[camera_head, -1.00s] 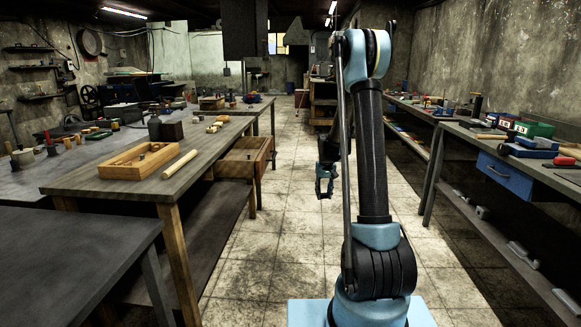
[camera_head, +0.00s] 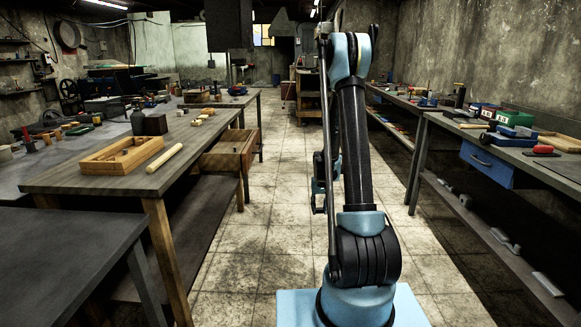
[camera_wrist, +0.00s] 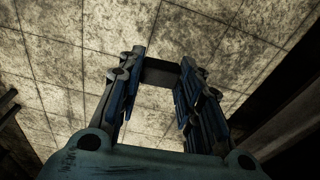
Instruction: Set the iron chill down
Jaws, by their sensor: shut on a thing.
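The iron chill (camera_wrist: 160,74) looks like a small dark block. In the wrist view it sits between the tips of my gripper (camera_wrist: 158,66), which is shut on it, with a finger at each end. Tiled floor shows behind the block. In the head view my gripper (camera_head: 318,196) hangs over the aisle, partly hidden behind my arm link. The chill cannot be made out there.
A right bench (camera_head: 455,126) has a blue drawer (camera_head: 486,165) and several tools. The tiled aisle (camera_head: 255,215) between is clear.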

